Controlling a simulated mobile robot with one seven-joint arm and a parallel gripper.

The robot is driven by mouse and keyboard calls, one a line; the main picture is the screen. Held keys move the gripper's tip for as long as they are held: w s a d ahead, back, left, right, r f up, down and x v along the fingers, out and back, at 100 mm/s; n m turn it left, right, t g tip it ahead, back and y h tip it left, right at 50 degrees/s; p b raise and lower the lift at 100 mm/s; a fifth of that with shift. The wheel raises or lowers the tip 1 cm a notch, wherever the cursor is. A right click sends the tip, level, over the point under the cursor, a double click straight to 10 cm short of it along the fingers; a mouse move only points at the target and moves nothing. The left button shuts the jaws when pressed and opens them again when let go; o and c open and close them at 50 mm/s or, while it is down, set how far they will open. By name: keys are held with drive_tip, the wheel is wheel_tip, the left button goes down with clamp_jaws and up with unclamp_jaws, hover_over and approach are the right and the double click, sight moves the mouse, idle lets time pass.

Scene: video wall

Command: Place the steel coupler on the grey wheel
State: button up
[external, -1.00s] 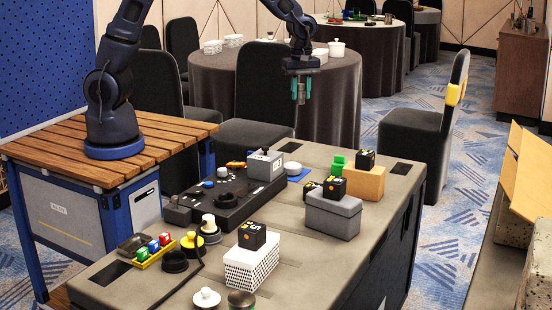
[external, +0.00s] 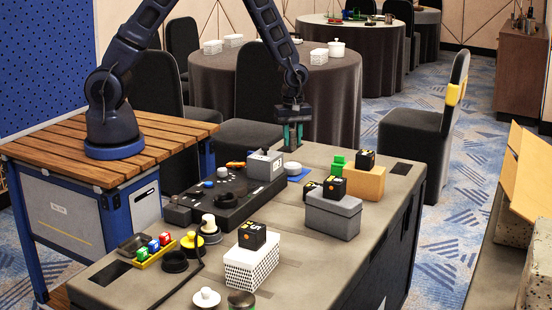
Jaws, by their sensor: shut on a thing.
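My gripper (external: 292,146) points straight down at the far left edge of the grey-topped table. Its teal fingers are shut on the steel coupler (external: 292,138), a small grey cylinder that the fingers partly hide. A pale grey disc (external: 292,168), which looks like the grey wheel, lies flat on a blue pad on the tabletop. In the picture the gripper and coupler are just above the disc, with a small gap between. I cannot tell the exact depth offset.
A grey box (external: 265,165) stands close left of the disc on a black console (external: 238,195). To the right are a green block (external: 338,164), a tan box (external: 364,181) and a grey lidded box (external: 333,213) with black cubes. Free tabletop lies at the far right.

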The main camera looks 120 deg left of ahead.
drive_tip(key=shift+f, duration=2.45)
drive_tip(key=shift+f, duration=0.15)
drive_tip(key=o, duration=1)
drive_tip(key=shift+c, duration=0.2)
